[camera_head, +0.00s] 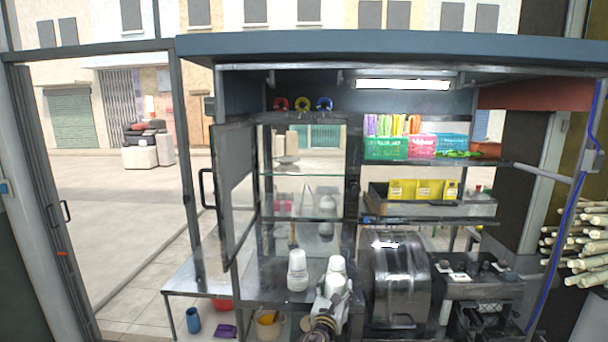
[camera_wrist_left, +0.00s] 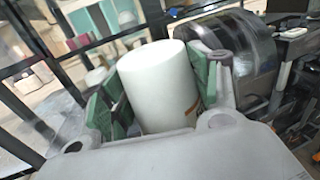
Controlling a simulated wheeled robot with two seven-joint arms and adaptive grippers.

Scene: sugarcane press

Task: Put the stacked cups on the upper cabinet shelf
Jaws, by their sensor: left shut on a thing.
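My left gripper (camera_head: 336,287) is shut on a stack of white cups (camera_head: 337,266) above the metal counter, left of the dark machine. In the left wrist view the white stack (camera_wrist_left: 158,88) stands between the green finger pads of the gripper (camera_wrist_left: 155,95). A second white stack of cups (camera_head: 297,270) stands upright on the counter to the left, apart from the gripper. The glass cabinet's upper shelf (camera_head: 300,174) is above and behind, with small pale items at its back. My right gripper is not in view.
The cabinet door (camera_head: 234,190) stands open at the left. A dark metal press (camera_head: 398,280) stands close to the right of the held cups. A tray with yellow boxes (camera_head: 420,208) and a shelf of coloured baskets (camera_head: 386,149) are at the right.

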